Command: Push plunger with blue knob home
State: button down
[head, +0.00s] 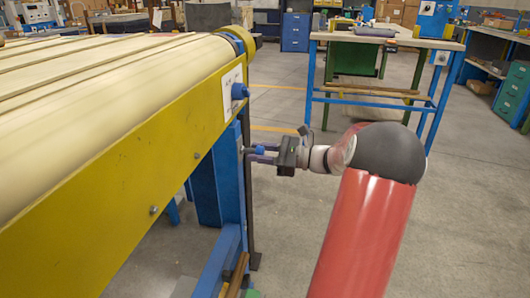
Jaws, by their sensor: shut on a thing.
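A small blue knob (260,150) sits between the fingers of my gripper (259,153), beside the blue leg of the conveyor. My gripper reaches in from the right and is shut on this knob. A short grey piece, seemingly the plunger's rod, shows between the knob and the leg. The fingers partly hide the knob, and how far the plunger stands out is hard to tell at this size.
The conveyor (120,130) with its yellow side rail fills the left. Its blue leg (229,175) stands close to my gripper. A workbench (385,42) with blue legs stands behind my arm. Grey floor (285,225) is clear below my gripper.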

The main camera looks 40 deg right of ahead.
jog(key=shift+x, duration=1)
jog(key=c, duration=1)
grip_release()
jog(key=shift+a, duration=0.1)
jog(key=shift+c, duration=0.2)
jog(key=v, duration=0.8)
jog(key=shift+w, duration=0.1)
